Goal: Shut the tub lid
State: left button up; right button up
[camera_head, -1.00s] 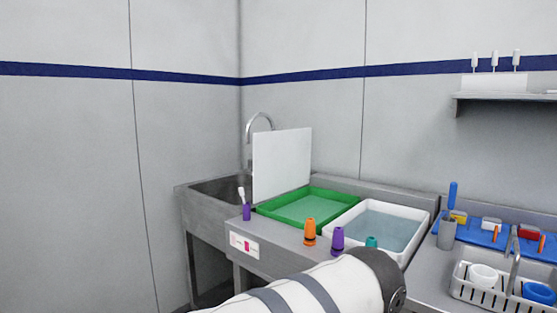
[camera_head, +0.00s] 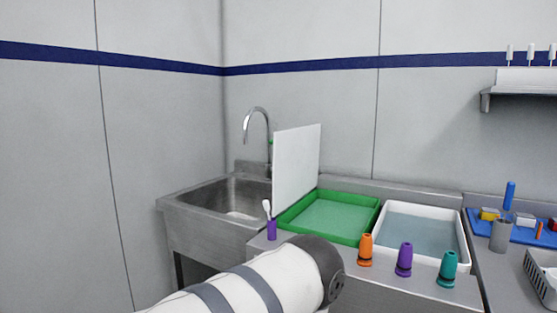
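The green tub (camera_head: 365,237) stands on the grey counter beside the sink. A flat white panel (camera_head: 297,168), which looks like its lid, stands upright along the tub's left edge, so the tub is open. Pale green contents show inside. One of my arms, white with grey bands, comes in from the bottom left and ends at a dark joint in front of the counter. Neither gripper is in the picture.
A steel sink (camera_head: 218,200) with a tap (camera_head: 257,112) is at the left. A white tray (camera_head: 461,240) of water is right of the tub. Orange (camera_head: 365,249), purple (camera_head: 404,259) and teal (camera_head: 449,269) cones line the front edge. A purple holder (camera_head: 271,230) with a brush stands near the lid.

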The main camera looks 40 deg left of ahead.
aim_at(295, 172)
jog(key=k+j, duration=0.1)
jog(key=j, duration=0.4)
jog(key=k+j, duration=0.1)
jog(key=j, duration=0.35)
jog(key=k+j, duration=0.1)
jog(key=j, duration=0.4)
jog(key=k+j, duration=0.1)
jog(key=j, duration=0.4)
jog(key=k+j, duration=0.1)
jog(key=j, duration=0.35)
jog(key=k+j, duration=0.1)
jog(key=j, duration=0.85)
jog(key=k+z, duration=0.05)
